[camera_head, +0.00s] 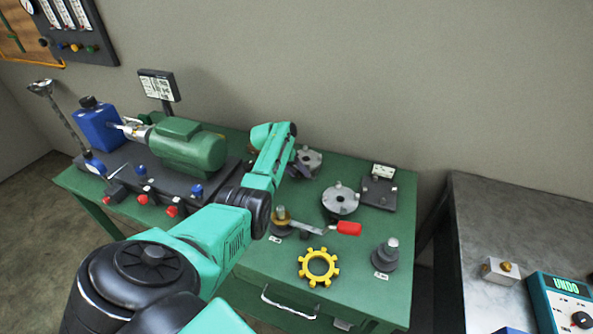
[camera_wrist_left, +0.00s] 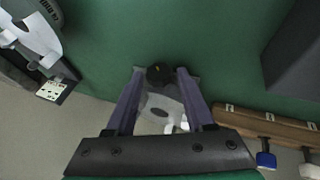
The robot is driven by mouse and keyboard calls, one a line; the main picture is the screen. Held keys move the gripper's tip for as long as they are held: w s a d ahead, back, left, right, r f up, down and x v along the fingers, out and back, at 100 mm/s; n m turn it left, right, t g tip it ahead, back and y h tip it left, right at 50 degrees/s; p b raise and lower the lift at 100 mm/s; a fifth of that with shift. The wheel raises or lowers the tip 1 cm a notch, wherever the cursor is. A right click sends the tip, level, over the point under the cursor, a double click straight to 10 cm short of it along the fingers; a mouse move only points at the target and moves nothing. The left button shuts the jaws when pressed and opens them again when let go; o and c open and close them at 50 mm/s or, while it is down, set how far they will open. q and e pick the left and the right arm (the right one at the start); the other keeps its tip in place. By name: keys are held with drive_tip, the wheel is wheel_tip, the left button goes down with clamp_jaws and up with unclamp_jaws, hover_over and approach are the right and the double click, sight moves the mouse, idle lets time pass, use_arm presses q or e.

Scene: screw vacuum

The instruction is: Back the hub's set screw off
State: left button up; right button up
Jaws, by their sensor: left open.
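My left gripper (camera_head: 297,168) is at the back middle of the green table, beside a grey lobed hub (camera_head: 311,160) that it partly hides. In the left wrist view, its two dark fingers (camera_wrist_left: 160,73) are apart. A black round piece with a small yellow mark (camera_wrist_left: 158,76) shows between the tips, and a pale grey part (camera_wrist_left: 163,108) lies between the fingers. I cannot tell whether the fingers touch either. Another grey hub (camera_head: 341,201) lies in front. A stepped dark hub with a pale stub (camera_head: 386,256) stands at the front right. No set screw can be made out.
A red-handled lever (camera_head: 348,228) and a yellow toothed ring (camera_head: 318,267) lie on the green table (camera_head: 262,262). A green motor (camera_head: 188,147) and blue container (camera_head: 98,126) stand left. A grey bench (camera_head: 515,222) with an UNDO box (camera_head: 566,304) is right, across a gap.

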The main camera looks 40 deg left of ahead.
sight(298, 171)
use_arm(q)
drive_tip(key=shift+s+a+r+p, duration=0.1)
drive_tip(key=shift+s+r+p, duration=0.1)
drive_tip(key=shift+r+p, duration=0.25)
drive_tip(key=p+v, duration=0.1)
drive_tip(key=v, duration=0.3)
drive_tip(key=shift+s+r, duration=0.1)
drive_tip(key=shift+r, duration=0.2)
drive_tip(key=v, duration=0.9)
drive_tip(key=shift+a+f, duration=0.1)
